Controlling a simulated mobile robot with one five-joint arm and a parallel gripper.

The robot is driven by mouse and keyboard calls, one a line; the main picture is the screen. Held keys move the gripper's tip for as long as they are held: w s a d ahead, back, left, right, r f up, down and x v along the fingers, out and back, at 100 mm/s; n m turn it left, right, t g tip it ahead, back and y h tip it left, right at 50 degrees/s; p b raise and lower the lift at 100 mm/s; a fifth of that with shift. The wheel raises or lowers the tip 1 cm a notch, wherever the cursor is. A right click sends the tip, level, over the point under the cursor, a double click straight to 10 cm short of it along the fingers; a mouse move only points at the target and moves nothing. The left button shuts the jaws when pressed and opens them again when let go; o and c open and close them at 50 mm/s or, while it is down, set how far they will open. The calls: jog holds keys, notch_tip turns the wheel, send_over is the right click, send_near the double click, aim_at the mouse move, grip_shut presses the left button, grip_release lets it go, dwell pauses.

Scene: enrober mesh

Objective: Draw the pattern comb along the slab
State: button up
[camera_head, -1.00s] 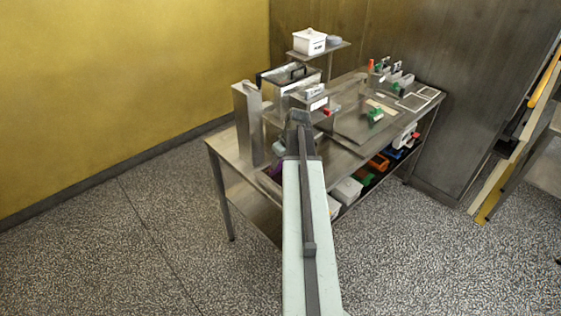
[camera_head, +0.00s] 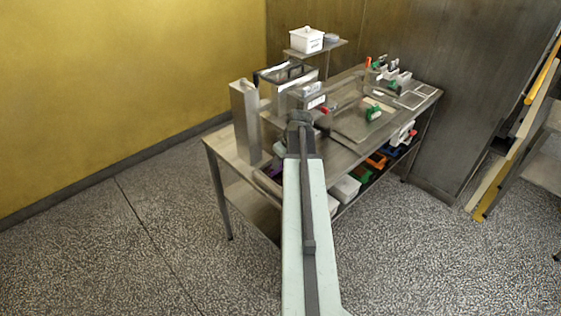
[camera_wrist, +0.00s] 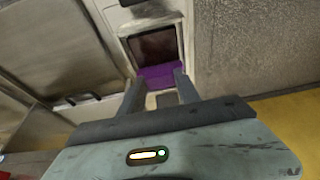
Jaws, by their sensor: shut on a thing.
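A purple piece (camera_wrist: 160,75), which I take to be the pattern comb, sits between the fingertips of my gripper (camera_wrist: 159,88) in the wrist view. My gripper is shut on it. Its teeth, if any, cannot be made out. A dark brown area (camera_wrist: 155,46) in a pale frame lies just beyond the purple piece; it may be the slab. I cannot tell whether the two touch.
A tall steel box (camera_head: 246,122) stands left of my arm. A white tub (camera_head: 306,39) sits on a raised shelf. A green-handled tool (camera_head: 374,112) lies on a flat plate to the right. Coloured bins (camera_head: 377,160) fill the shelf below. Open floor lies left.

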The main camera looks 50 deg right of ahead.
jog(key=shift+s+a, duration=0.2)
jog(key=shift+s, duration=2.3)
dwell(1.4)
jog(key=shift+s, duration=0.2)
notch_tip(320, 180, up, 7)
jog(key=p, duration=0.7)
dwell(0.5)
jog(key=shift+f, duration=0.1)
